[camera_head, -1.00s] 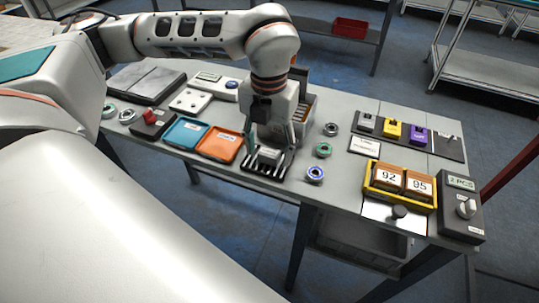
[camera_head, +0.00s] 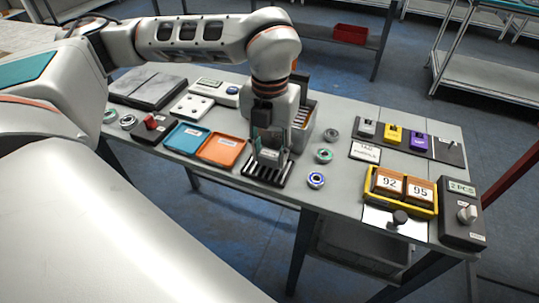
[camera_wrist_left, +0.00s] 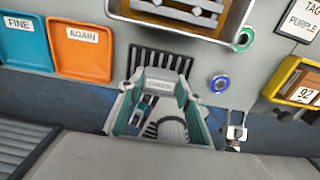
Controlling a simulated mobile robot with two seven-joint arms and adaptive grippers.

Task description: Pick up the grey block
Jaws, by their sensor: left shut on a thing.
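The grey block (camera_head: 270,156) carries a small pale label and is at the black slotted rack (camera_head: 252,172) near the table's front edge. My left gripper (camera_head: 268,146) points down from above and is shut on the block. In the left wrist view, the grey block (camera_wrist_left: 160,82) shows between the teal fingers of my left gripper (camera_wrist_left: 158,100), with the dark slots of the rack (camera_wrist_left: 160,58) behind it. The fingers hide part of the block. I cannot tell whether it still touches the rack. My right gripper is not in view.
An orange tray (camera_head: 222,152) and a blue tray (camera_head: 186,138) lie left of the rack. Several small rings, one of them blue-rimmed (camera_head: 316,180), lie to its right. A yellow holder (camera_head: 400,205) with number cards stands further right. A box (camera_head: 305,125) stands behind the gripper.

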